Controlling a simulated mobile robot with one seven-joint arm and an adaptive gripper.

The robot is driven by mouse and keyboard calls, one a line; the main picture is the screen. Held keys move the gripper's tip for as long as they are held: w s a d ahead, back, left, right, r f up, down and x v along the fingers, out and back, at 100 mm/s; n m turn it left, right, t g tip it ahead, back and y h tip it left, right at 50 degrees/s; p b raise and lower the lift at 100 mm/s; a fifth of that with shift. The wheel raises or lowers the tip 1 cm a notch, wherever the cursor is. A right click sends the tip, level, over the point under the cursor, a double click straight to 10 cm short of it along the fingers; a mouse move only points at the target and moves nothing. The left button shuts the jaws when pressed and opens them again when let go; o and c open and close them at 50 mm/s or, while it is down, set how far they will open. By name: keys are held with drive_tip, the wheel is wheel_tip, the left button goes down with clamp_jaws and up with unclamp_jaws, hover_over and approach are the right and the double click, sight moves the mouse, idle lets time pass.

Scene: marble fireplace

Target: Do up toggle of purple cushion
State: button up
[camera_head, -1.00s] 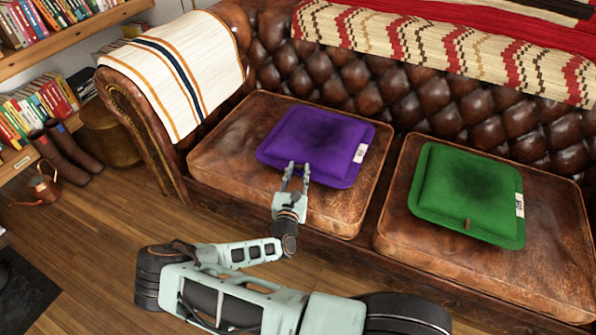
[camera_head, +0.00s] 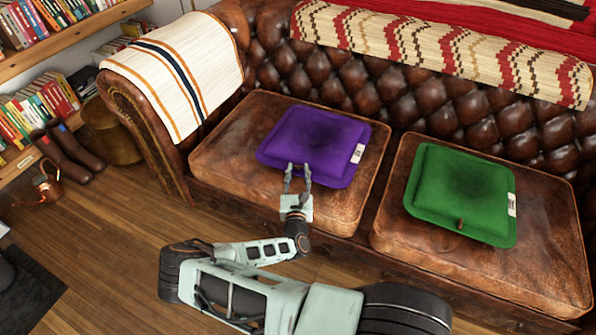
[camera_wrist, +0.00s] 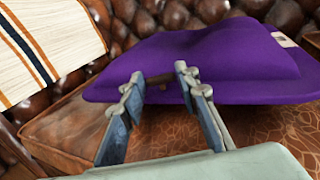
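The purple cushion (camera_head: 315,138) lies flat on the left seat of the brown leather sofa, with a white tag on its right side. My gripper (camera_head: 298,168) is at its front edge, pointing toward the sofa back. In the wrist view the two fingertips (camera_wrist: 160,78) stand apart near the purple cushion (camera_wrist: 215,60). A small dark brown toggle (camera_wrist: 158,84) shows between them at the cushion's front edge, lying roughly crosswise. I see a gap between the fingers; whether either one touches the toggle is unclear. The toggle's fastening is not clear.
A green cushion (camera_head: 460,190) with a brown toggle (camera_head: 461,224) lies on the right seat. A striped throw (camera_head: 175,70) covers the left armrest, and a patterned blanket (camera_head: 440,45) the backrest. Boots (camera_head: 68,155) and a copper watering can (camera_head: 45,182) stand at left.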

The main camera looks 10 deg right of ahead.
drive_tip(key=o, duration=0.3)
drive_tip(key=shift+f+b, duration=0.1)
drive_tip(key=shift+b, duration=0.3)
